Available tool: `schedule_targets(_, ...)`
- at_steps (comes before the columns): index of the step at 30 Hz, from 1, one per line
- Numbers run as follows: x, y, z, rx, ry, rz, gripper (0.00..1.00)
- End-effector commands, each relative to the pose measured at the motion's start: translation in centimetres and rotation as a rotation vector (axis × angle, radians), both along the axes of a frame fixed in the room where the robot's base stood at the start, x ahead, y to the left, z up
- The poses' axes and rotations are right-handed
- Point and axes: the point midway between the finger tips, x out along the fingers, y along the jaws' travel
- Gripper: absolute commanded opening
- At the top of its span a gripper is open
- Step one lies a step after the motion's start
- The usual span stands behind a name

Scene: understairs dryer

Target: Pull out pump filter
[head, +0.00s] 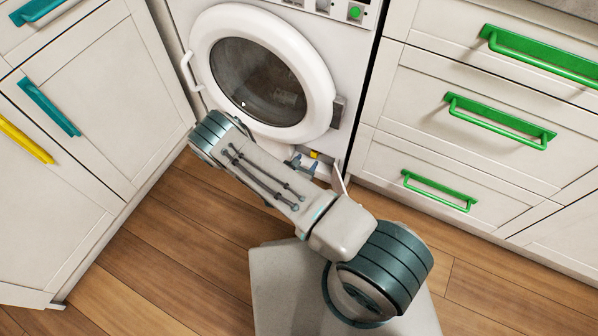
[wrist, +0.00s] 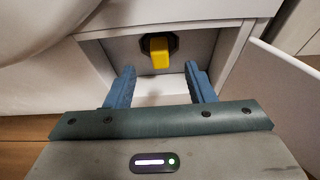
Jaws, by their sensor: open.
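The pump filter (wrist: 159,53) has a yellow grip on a dark round mount, set in the back of a recess low on the dryer's front. In the head view the yellow filter (head: 314,154) shows just beyond my gripper (head: 304,164), partly hidden by my arm. In the wrist view my gripper (wrist: 160,88) is open and empty. Its two blue fingers point into the recess, one on each side of the yellow grip and short of it, not touching it.
The hatch flap (wrist: 284,85) stands open at the right of the recess; it also shows in the head view (head: 339,180). The dryer's round door (head: 262,80) is shut above. Drawers with green handles (head: 440,190) stand right, cabinets (head: 80,90) left. Wooden floor (head: 190,240) is clear.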

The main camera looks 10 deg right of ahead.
Motion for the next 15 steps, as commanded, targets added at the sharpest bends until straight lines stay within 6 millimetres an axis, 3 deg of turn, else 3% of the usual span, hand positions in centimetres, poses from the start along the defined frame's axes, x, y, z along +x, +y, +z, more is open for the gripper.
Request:
schedule_targets(7,3.3,-2.3,-2.0,0.000,-0.001,0.002,0.49)
schedule_targets(15,5.0,-3.4,-2.6,-0.001,0.000,0.004,0.49)
